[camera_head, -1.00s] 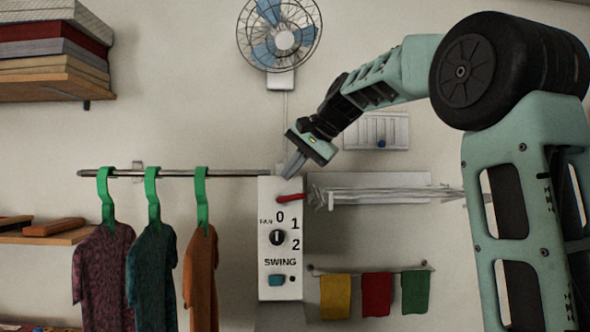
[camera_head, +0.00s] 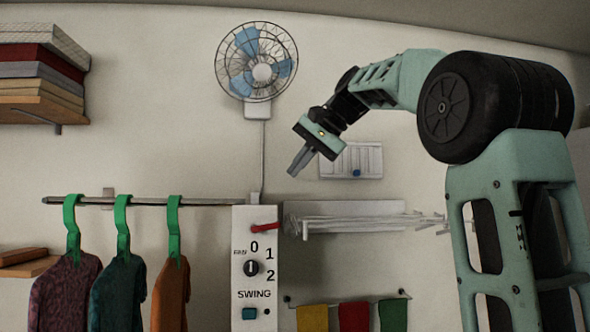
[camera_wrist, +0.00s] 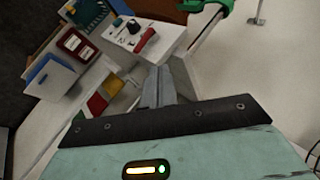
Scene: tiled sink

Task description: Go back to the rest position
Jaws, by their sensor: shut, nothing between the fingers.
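My gripper (camera_head: 300,160) is shut and empty. In the head view it points down and left, in the air in front of the wall, above and right of the fan control box. My arm reaches in from the right. In the wrist view the closed fingers of my gripper (camera_wrist: 158,87) point toward the white control box (camera_wrist: 140,38), apart from it.
A wall fan (camera_head: 257,65) hangs above. A rail (camera_head: 160,201) with several shirts on green hangers is at left. A folding drying rack (camera_head: 360,222), a small panel (camera_head: 350,161) and coloured cloths (camera_head: 353,316) are right of the box. A book shelf (camera_head: 40,109) is upper left.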

